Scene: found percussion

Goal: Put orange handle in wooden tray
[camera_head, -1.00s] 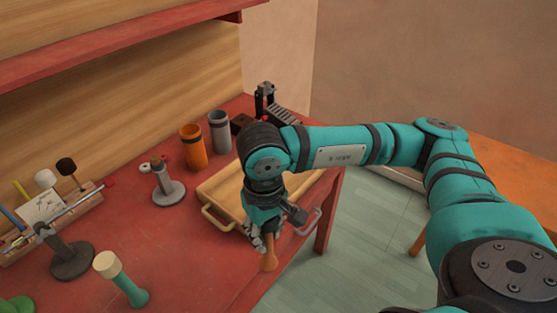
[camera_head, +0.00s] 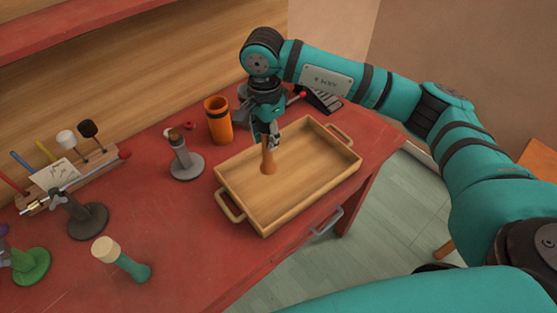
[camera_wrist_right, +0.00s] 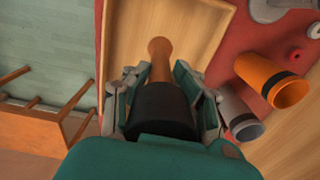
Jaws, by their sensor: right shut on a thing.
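The orange handle (camera_head: 268,160) is a tapered orange-brown piece with a rounded end. It points down from my right gripper (camera_head: 267,136), which is shut on it. In the right wrist view the handle (camera_wrist_right: 160,58) extends from a dark cylinder between the fingers (camera_wrist_right: 163,100). The wooden tray (camera_head: 229,208) is a shallow light-wood box with a handle at each end, on the red table. The orange handle is over the tray's interior, near its back left side; I cannot tell whether its end touches the floor. My left gripper is not in view.
An orange cup (camera_head: 218,122) stands behind the tray on the red table (camera_head: 180,230). A grey stand (camera_head: 186,164) is left of it. Farther left are a green-based pale-topped piece (camera_head: 120,258), a dark stand (camera_head: 86,218) and a rack of mallets. The tray's visible floor is clear.

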